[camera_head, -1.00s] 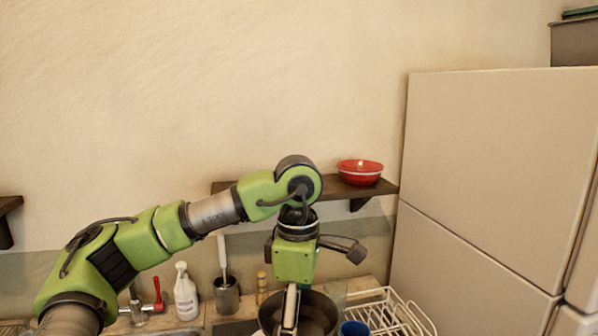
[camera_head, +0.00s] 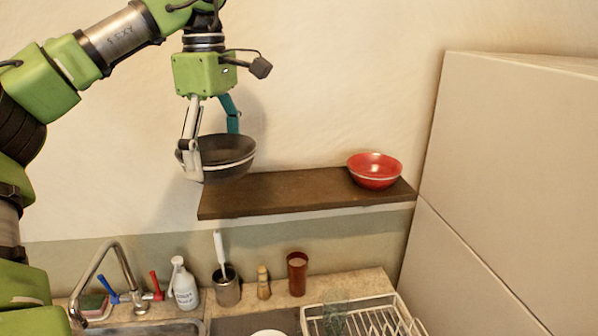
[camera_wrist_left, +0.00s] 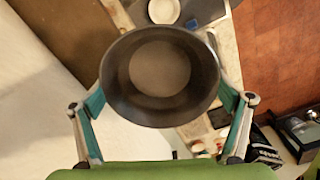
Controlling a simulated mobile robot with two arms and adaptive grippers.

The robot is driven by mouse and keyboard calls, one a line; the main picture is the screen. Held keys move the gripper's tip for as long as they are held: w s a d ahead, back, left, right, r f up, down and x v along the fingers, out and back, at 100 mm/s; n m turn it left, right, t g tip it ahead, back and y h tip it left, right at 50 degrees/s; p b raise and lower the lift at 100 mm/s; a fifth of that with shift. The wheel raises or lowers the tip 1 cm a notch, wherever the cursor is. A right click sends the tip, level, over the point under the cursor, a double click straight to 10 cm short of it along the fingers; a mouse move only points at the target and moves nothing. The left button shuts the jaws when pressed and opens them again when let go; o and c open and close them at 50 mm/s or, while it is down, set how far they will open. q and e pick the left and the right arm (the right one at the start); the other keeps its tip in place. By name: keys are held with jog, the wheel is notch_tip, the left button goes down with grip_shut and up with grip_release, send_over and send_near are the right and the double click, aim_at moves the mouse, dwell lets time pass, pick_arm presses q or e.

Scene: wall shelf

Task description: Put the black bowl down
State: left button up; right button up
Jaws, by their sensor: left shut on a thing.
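The black bowl (camera_head: 232,158) is held roughly upright in my left gripper (camera_head: 210,142), whose fingers grip it at opposite sides. In the head view the bowl appears at the left end of the dark wooden wall shelf (camera_head: 290,190), its base a little higher than or level with the board. I cannot tell whether it is over the board or in front of it. In the left wrist view the bowl (camera_wrist_left: 160,72) fills the space between the fingers (camera_wrist_left: 162,115) and looks empty. My right gripper is not in view.
A red bowl (camera_head: 374,171) stands at the shelf's right end; the board between is clear. A tall fridge (camera_head: 510,150) stands to the right. Below are a tap (camera_head: 125,262), a white bottle (camera_head: 184,286), a brown cup (camera_head: 297,274) and a dish rack (camera_head: 375,318).

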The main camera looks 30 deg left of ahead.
pick_arm(q)
jog(key=shift+w+a, duration=0.25)
jog(key=w+a+f, duration=0.2)
jog(key=w, duration=0.1)
jog(key=w+a+f, duration=0.2)
jog(key=w+f, duration=0.1)
jog(key=w+a+f, duration=0.1)
jog(key=w+f, duration=0.1)
jog(key=w, duration=0.1)
jog(key=shift+w+a+f+b, duration=0.25)
jog(key=shift+a+b, duration=0.1)
jog(key=shift+a, duration=0.05)
jog(key=shift+w+a+f+p, duration=0.4)
jog(key=shift+w+f, duration=0.2)
jog(key=shift+f, duration=0.15)
notch_tip(320, 180, down, 3)
jog(key=shift+w+a+r+p, duration=0.1)
jog(key=shift+w+a+p, duration=0.05)
jog(key=shift+p, duration=0.8)
jog(key=shift+f, duration=0.4)
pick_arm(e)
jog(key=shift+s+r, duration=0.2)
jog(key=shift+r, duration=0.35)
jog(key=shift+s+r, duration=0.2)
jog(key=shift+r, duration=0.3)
